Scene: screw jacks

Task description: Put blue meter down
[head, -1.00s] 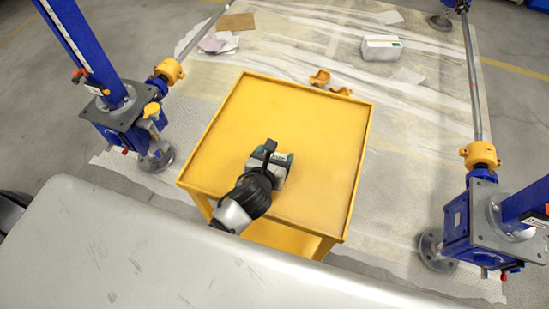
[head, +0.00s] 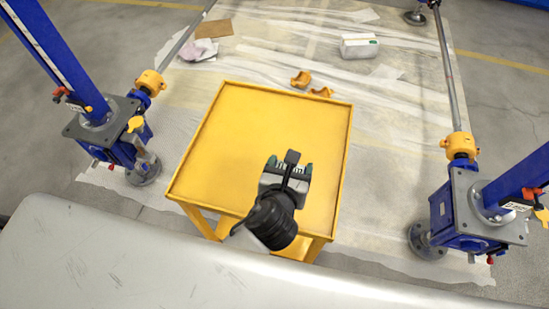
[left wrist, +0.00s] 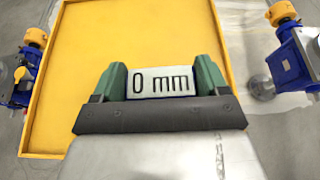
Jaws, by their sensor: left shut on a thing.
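My left gripper (head: 287,168) is over the near right part of the yellow cart top (head: 240,130). In the left wrist view the gripper (left wrist: 161,78) has its two green-padded fingers closed on the sides of the meter (left wrist: 160,82). In the head view the meter is mostly hidden by the gripper. I cannot tell whether the meter touches the cart top or hangs above it. My right gripper is not in view.
The cart top has a low raised rim and is otherwise empty. Blue screw jacks stand left (head: 110,130) and right (head: 465,215) of the cart. Orange clamp halves (head: 301,80) and a white box (head: 359,46) lie on the floor sheet behind it.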

